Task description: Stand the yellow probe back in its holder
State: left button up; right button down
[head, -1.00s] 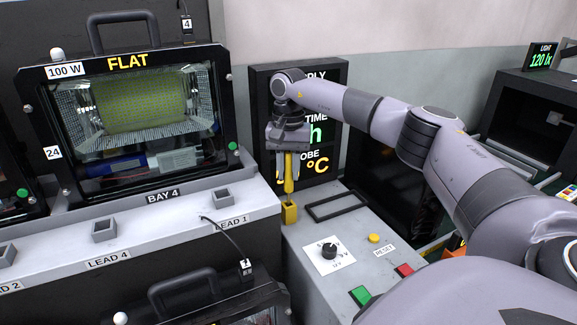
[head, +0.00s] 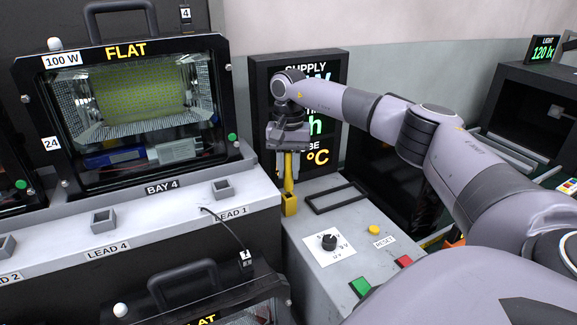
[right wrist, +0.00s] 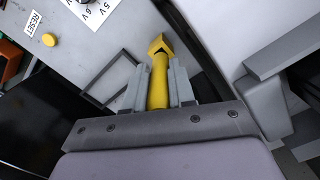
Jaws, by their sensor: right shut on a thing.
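The yellow probe (head: 289,171) is upright between the fingers of my right gripper (head: 288,174), which is shut on it. The probe's lower end meets the yellow holder (head: 289,206), a small square socket at the left edge of the grey bench top. The tip is hidden there and seems to be inside the socket. In the right wrist view the probe (right wrist: 159,82) runs between the two grey fingers of the gripper (right wrist: 161,86) to the holder (right wrist: 160,44). My left gripper is not in view.
A black display (head: 262,115) stands close behind the gripper. A flat dark frame (head: 336,199), a dial (head: 329,241) and several buttons lie right of the holder. The lamp shelf (head: 140,222) with sockets is to the left; a cable (head: 228,227) hangs at its edge.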

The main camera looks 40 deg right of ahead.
aim_at(289, 152)
jog(key=shift+f, duration=0.5)
dwell(1.1)
jog(key=c, duration=0.9)
grip_release()
jog(key=shift+o, duration=0.2)
notch_tip(289, 152, up, 7)
jog(key=shift+w+d+r+b, duration=0.1)
jog(key=shift+w+d+b, duration=0.05)
jog(key=shift+b, duration=0.2)
